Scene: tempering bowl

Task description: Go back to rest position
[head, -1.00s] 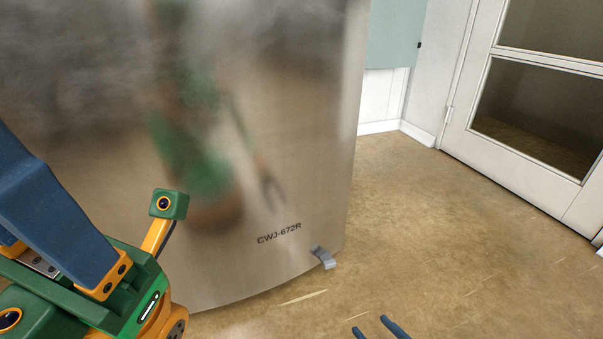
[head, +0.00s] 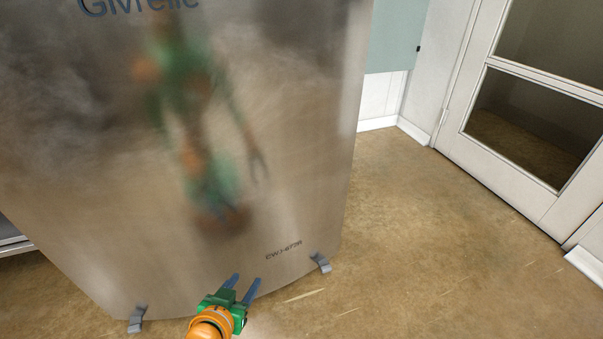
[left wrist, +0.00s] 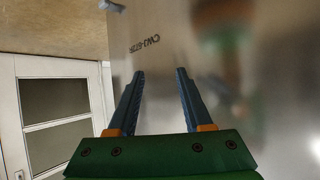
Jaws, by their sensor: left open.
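My left gripper (head: 245,280) shows low in the head view, in front of the lower part of a steel fridge door (head: 270,150). Its two blue fingers are apart, with nothing between them. In the left wrist view the open fingers (left wrist: 160,75) point towards the steel surface (left wrist: 240,60), and the gap is empty. I cannot tell the exact distance between the fingertips and the door. My right gripper is not in view; only a blurred reflection of my body shows on the door.
The fridge stands on small grey feet (head: 321,262). Brown floor (head: 430,250) is open to its right. A white door with glass panes (head: 530,130) stands at the right, beside a pale wall cabinet (head: 392,35). It also shows in the left wrist view (left wrist: 55,100).

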